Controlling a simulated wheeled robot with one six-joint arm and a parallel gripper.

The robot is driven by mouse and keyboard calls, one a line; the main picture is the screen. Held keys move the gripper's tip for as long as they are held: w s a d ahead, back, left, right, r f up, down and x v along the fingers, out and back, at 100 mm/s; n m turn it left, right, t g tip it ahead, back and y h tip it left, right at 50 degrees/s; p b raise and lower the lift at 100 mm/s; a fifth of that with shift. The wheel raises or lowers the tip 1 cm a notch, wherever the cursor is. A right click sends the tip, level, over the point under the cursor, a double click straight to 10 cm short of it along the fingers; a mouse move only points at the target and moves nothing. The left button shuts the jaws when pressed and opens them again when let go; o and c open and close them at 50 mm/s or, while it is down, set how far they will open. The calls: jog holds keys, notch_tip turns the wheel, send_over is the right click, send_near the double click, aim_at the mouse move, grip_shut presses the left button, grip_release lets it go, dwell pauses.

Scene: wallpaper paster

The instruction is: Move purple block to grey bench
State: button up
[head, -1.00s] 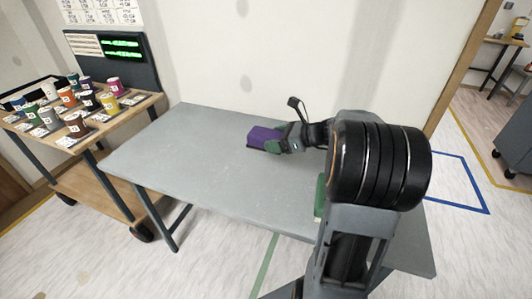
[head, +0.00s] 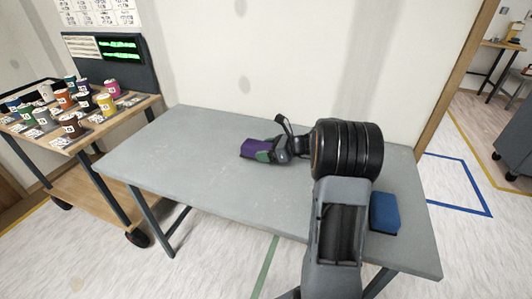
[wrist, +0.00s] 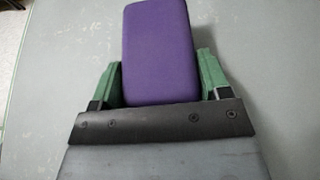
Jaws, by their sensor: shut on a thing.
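The purple block (head: 255,148) is over the grey bench (head: 190,150), left of my arm and toward the wall side. My gripper (head: 266,154) is shut on its near end from the right. In the wrist view, the purple block (wrist: 158,50) lies between the two green fingers of my gripper (wrist: 161,75), with grey bench surface behind it. The block is at or very close to the bench top; I cannot tell whether it touches.
A blue block (head: 385,212) sits on the bench's right part, beside my arm. A wooden cart (head: 85,140) with several colored cups stands left of the bench. The wall runs along the bench's back edge. The bench's left half is clear.

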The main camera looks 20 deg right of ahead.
jog(key=shift+f, duration=0.15)
jog(key=shift+f, duration=0.15)
jog(key=o, duration=1)
